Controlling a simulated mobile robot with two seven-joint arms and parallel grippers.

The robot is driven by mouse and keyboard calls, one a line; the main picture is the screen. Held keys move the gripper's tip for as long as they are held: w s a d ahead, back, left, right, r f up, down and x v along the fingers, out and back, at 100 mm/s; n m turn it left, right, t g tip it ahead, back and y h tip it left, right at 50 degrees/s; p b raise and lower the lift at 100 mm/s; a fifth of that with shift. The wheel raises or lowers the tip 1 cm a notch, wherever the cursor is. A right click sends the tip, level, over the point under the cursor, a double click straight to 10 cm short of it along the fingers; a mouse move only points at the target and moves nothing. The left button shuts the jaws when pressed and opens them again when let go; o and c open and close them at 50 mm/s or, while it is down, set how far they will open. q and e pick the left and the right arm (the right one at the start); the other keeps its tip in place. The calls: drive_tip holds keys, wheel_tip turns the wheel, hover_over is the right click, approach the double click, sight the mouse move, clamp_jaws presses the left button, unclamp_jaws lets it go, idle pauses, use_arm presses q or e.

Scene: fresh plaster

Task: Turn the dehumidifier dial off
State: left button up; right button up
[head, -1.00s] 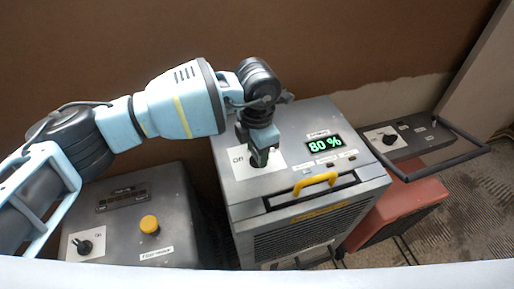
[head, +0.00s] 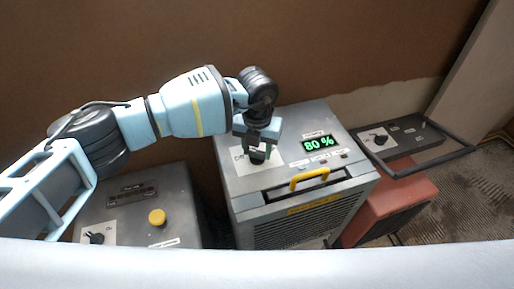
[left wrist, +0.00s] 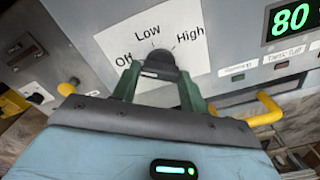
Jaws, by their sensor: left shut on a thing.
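The dehumidifier (head: 240,180) is the grey box in the middle of the head view, with a green display (head: 318,143) reading 80 %. Its black dial (head: 257,158) sits on a white label at the top left. In the left wrist view the dial (left wrist: 160,64) has Off to its left, Low above and High to its right. My left gripper (head: 259,150) reaches down over the dial and is shut on it, one green finger on each side (left wrist: 160,84). The fingers partly hide the dial, so its exact setting is unclear. My right gripper is out of view.
A yellow handle (head: 310,178) stands at the dehumidifier's front edge. A grey machine (head: 135,215) on the left has a yellow button (head: 157,217) and its own dial (head: 95,238). A red machine (head: 400,195) on the right has another dial (head: 379,139) and a dark bar handle.

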sight(257, 152)
use_arm(q)
drive_tip(key=shift+n, duration=0.5)
drive_tip(key=o, duration=1)
drive_tip(key=shift+r, duration=4)
drive_tip(key=shift+s+f, duration=0.1)
drive_tip(key=shift+f, duration=0.05)
